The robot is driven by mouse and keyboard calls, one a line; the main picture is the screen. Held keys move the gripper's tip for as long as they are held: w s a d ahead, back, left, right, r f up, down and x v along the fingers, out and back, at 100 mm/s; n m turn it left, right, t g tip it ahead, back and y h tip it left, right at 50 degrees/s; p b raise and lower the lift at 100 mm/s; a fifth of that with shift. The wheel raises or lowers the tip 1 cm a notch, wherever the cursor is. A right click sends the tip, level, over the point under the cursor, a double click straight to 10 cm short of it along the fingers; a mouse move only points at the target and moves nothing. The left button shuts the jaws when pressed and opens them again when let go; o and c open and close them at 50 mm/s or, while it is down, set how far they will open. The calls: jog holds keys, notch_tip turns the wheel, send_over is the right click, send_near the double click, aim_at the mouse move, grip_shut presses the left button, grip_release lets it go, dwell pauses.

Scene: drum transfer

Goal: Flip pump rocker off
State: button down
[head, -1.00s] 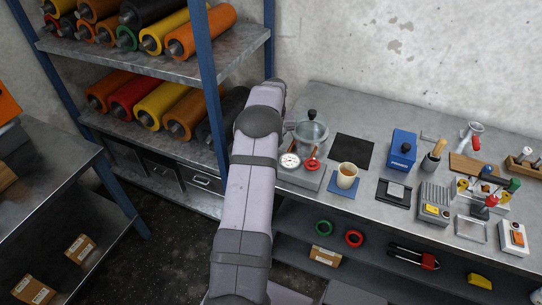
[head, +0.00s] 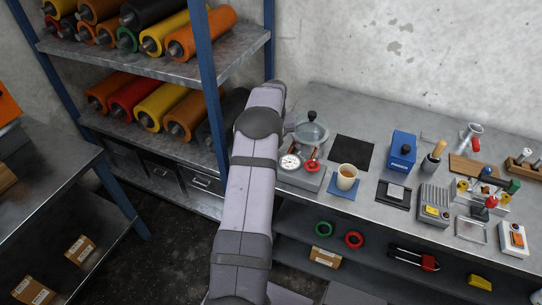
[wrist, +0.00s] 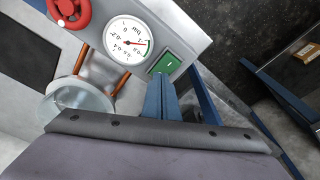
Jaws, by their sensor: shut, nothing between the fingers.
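The pump unit (head: 303,181) is a grey box at the left end of the bench, partly covered by my arm in the head view. In the wrist view its top plate (wrist: 192,32) carries a white dial gauge (wrist: 131,37) and a green rocker switch (wrist: 164,64) with a pale mark. A red handwheel (wrist: 68,12) and a clear glass vessel (wrist: 75,104) with copper-coloured pipes lie to the left. My gripper (wrist: 160,82) shows as blue fingers held together, empty, just below the rocker in the picture. I cannot tell whether they touch it. The head view hides my gripper behind the arm.
A beige cup (head: 347,176) on a blue mat stands right of the pump unit, with a dark square mat (head: 352,152) behind it. A blue box (head: 402,150) and several tools fill the bench farther right. A roll rack (head: 207,80) stands close on the left.

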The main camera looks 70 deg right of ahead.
notch_tip(320, 180, up, 6)
jog(key=p, duration=0.4)
dwell(0.3)
jog(key=shift+r, duration=0.1)
jog(key=w+a+r+n, duration=0.2)
jog(key=w+a, duration=0.5)
jog(key=a, duration=0.1)
jog(key=w+a+r+n, duration=0.1)
jog(key=w+a+r, duration=0.1)
jog(key=w+a, duration=0.55)
jog(key=w+a+r+n+y+b, duration=0.1)
jog(key=w+a+n, duration=0.2)
jog(key=a, duration=1.4)
jog(key=s+a+n, duration=0.2)
jog(key=s+a, duration=0.2)
jog(key=a, duration=0.4)
jog(key=s+a+f+n, duration=0.1)
jog(key=s+a+n, duration=0.1)
jog(key=s+a, duration=0.3)
jog(key=s+a+n, duration=0.2)
jog(key=s+a, duration=0.3)
jog(key=a, duration=0.6)
jog(key=shift+f+g+b, duration=0.3)
jog(key=shift+g+b, duration=0.05)
jog(key=shift+g, duration=0.05)
